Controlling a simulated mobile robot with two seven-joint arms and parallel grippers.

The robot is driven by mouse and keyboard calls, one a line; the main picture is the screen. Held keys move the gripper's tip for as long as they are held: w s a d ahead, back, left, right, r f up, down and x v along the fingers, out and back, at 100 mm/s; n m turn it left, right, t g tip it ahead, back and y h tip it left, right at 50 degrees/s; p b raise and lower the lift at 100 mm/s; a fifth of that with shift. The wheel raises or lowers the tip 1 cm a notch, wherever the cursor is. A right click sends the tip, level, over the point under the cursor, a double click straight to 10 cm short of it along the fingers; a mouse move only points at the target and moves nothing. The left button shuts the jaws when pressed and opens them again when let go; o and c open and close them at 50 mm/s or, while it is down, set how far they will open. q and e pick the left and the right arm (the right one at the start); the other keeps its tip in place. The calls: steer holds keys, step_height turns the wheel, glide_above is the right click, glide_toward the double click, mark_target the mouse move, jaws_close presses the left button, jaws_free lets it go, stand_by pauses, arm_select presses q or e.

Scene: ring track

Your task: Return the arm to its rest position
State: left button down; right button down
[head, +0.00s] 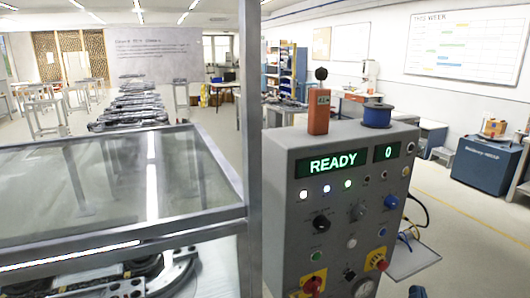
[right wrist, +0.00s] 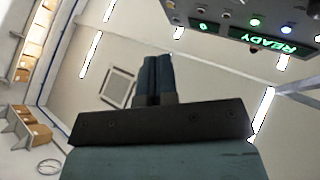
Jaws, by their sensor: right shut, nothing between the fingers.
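My right gripper (right wrist: 152,78) shows in the right wrist view, its two dark fingers together with nothing between them. Past the fingers are the ceiling and its lamps, and no object is close to the tips. In the head view only a small dark shape (head: 417,291) at the bottom edge, right of the control panel, may be part of this gripper. The grey control panel (head: 340,205) reads READY and 0, with white, blue and green lamps lit. Its READY display (right wrist: 272,42) also shows upside down in the right wrist view. My left gripper is in neither view.
A metal-framed clear cover (head: 120,185) stands over the track at the left, with an upright post (head: 250,140) beside the panel. An orange box (head: 319,112) and a blue spool (head: 377,115) stand on the panel. A small shelf (head: 412,262) with cables juts out at right.

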steer(key=s+a+f+n+g+y, duration=0.4)
steer(key=s+a+f+g, duration=0.2)
steer(key=s+a+f, duration=0.2)
steer(key=s+a+f+n+g+y+p, duration=0.1)
steer(key=s+a+f+n+g+y, duration=0.3)
steer(key=s+a+f, duration=0.4)
steer(key=s+f+g, duration=0.1)
steer(key=s+f, duration=0.3)
steer(key=s, duration=0.4)
steer(key=shift+s+a+f+g+y, duration=0.25)
steer(key=shift+a+g+y, duration=0.15)
